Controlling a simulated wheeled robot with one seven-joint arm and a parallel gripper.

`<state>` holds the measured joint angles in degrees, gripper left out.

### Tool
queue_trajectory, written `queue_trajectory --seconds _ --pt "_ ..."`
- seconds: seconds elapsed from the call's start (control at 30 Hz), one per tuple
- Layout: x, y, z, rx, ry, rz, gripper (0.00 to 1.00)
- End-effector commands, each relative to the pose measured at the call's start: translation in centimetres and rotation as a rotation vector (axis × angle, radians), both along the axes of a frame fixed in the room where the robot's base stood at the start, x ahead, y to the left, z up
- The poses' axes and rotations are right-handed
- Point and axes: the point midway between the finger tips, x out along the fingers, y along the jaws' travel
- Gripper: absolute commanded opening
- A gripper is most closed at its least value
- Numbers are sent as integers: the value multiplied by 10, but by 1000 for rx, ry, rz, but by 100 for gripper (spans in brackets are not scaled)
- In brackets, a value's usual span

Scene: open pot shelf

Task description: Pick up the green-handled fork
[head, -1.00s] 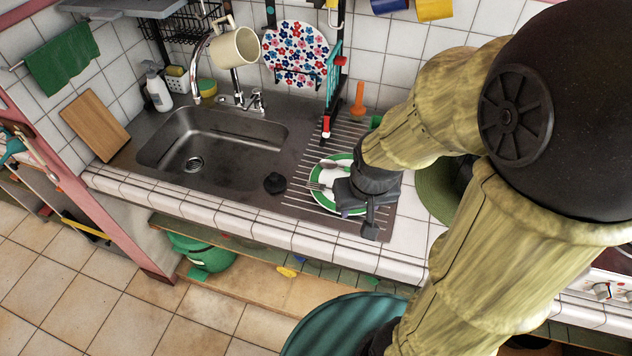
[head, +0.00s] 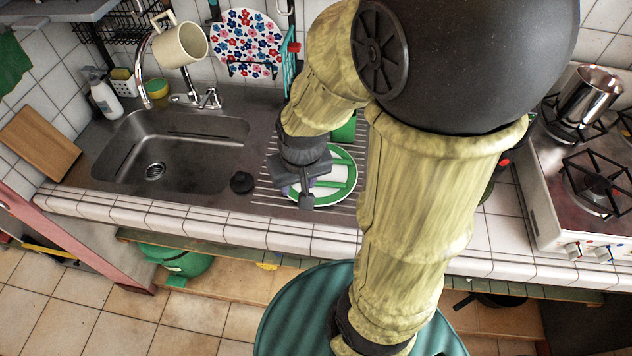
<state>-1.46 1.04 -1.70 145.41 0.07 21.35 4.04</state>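A white plate with a green rim (head: 349,170) lies on the ribbed steel drainboard. A green handle (head: 334,184) lies across the plate and runs in behind my gripper; it looks like the green-handled fork's, but its metal end is hidden, so I cannot be sure. My gripper (head: 306,196) points down over the left part of the plate, right beside this handle. My wrist hides the space between the fingers, and I cannot tell whether they are open or touch the cutlery.
The steel sink (head: 180,150) lies to the left, with a black plug (head: 242,182) beside it. A cream mug (head: 180,42) hangs above the tap. A green cup (head: 344,130) stands behind the plate. The stove with a steel pot (head: 588,93) is at the right.

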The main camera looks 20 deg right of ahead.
Motion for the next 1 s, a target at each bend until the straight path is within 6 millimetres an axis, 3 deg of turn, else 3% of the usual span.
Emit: queue_trajectory --seconds 0.17,0.53,0.8,1.0 --pt "17 -6 -1 36 74 -269 39" --pt "60 -33 0 -21 182 -1120 39" --pt "91 -44 18 -147 69 -1714 39" --pt "106 -46 34 -197 -59 -1993 39"
